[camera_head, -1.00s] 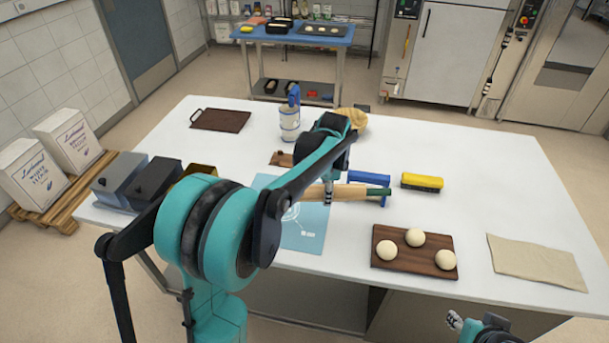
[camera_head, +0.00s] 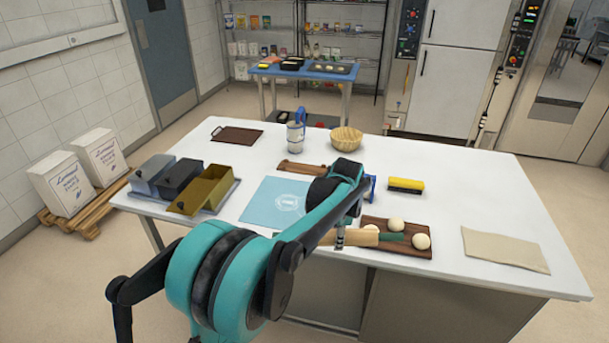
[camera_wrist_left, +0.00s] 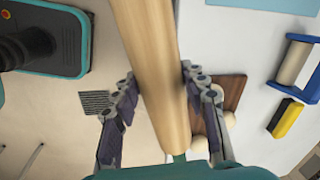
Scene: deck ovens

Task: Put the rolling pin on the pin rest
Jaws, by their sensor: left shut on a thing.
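My left gripper (camera_head: 341,239) is shut on the rolling pin (camera_head: 361,239), a pale wooden cylinder with green handles. In the left wrist view the pin (camera_wrist_left: 155,65) runs lengthwise between the two fingers (camera_wrist_left: 158,95), with a green handle near the bottom. The pin is held level above the table's front edge, and its right end overlaps the dough board in the head view. A brown wooden piece (camera_head: 299,168), which looks like the pin rest, lies behind the blue mat, partly hidden by my arm. My right gripper is out of view.
The dark board (camera_head: 380,245) holds dough balls. A blue-framed roller (camera_wrist_left: 298,62) and a yellow brush (camera_head: 406,185) lie behind it. The blue mat (camera_head: 268,200) is left, tins (camera_head: 205,190) farther left. A jug (camera_head: 296,138) and bowl (camera_head: 346,138) stand behind the wooden piece.

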